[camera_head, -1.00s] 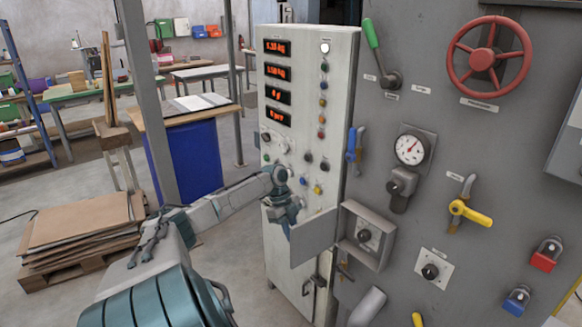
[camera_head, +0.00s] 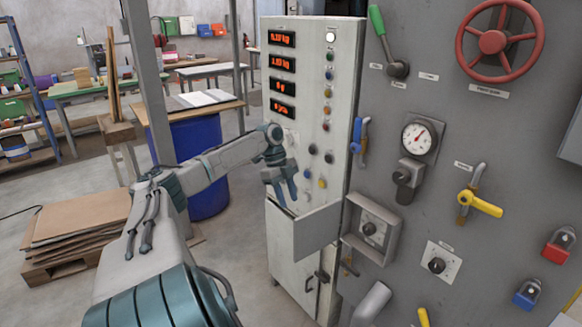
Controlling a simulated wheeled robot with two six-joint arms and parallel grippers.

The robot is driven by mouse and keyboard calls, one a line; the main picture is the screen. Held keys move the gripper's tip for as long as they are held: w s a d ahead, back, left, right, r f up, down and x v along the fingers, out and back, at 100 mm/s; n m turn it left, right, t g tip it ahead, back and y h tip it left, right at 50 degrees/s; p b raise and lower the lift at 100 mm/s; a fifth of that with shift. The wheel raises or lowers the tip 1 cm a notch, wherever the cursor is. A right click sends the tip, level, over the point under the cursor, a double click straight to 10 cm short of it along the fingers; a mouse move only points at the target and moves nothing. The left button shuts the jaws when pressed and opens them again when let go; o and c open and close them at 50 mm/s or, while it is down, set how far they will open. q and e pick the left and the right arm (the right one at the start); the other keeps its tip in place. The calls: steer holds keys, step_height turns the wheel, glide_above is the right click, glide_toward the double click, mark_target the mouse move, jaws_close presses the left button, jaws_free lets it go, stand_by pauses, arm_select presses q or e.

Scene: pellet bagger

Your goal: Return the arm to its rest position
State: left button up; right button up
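My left gripper (camera_head: 282,198) hangs in front of the light grey control cabinet (camera_head: 282,160), below its displays and beside its lower buttons. Its blue-grey fingers point downward with a gap between them, and I see nothing held. The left arm reaches in from the lower left, bent at the wrist. The grey open door (camera_head: 318,232) of a small box (camera_head: 370,229) with a black knob stands just below and right of the fingers. The gripper appears apart from it. My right gripper is not in view.
A grey machine wall on the right carries a red handwheel (camera_head: 499,40), a gauge (camera_head: 418,138), a yellow-handled valve (camera_head: 480,203) and a green-handled lever (camera_head: 378,22). A blue drum (camera_head: 202,150) and stacked cardboard (camera_head: 80,222) stand left. Open floor lies between cardboard and cabinet.

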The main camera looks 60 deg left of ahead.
arm_select(q)
steer(key=shift+a+r, duration=0.2)
steer(key=shift+r, duration=0.25)
steer(key=shift+f, duration=0.1)
step_height(320, 180, down, 23)
steer(key=s+n+y, duration=0.2)
steer(key=n, duration=0.4)
steer(key=s+d+f+n+y, duration=0.1)
steer(key=s+d+f+n, duration=0.3)
steer(key=f, duration=0.7)
steer(key=s+d+f+n+y, duration=0.15)
steer(key=s+f, duration=0.45)
steer(key=f, duration=0.6)
steer(key=s+d+f+n+y, duration=0.2)
steer(key=s+d+f, duration=1.2)
steer(key=d+f, duration=0.1)
steer(key=s+d+f, duration=0.3)
steer(key=s+d, duration=0.2)
steer(key=d, duration=0.4)
steer(key=s+d+f+h, duration=0.1)
steer(key=s+d+f, duration=0.2)
steer(key=s+d, duration=0.3)
steer(key=d+n, duration=0.1)
steer(key=d, duration=0.3)
steer(key=shift+s+d+f, duration=0.2)
steer(key=shift+s+f, duration=0.1)
steer(key=shift+f, duration=0.05)
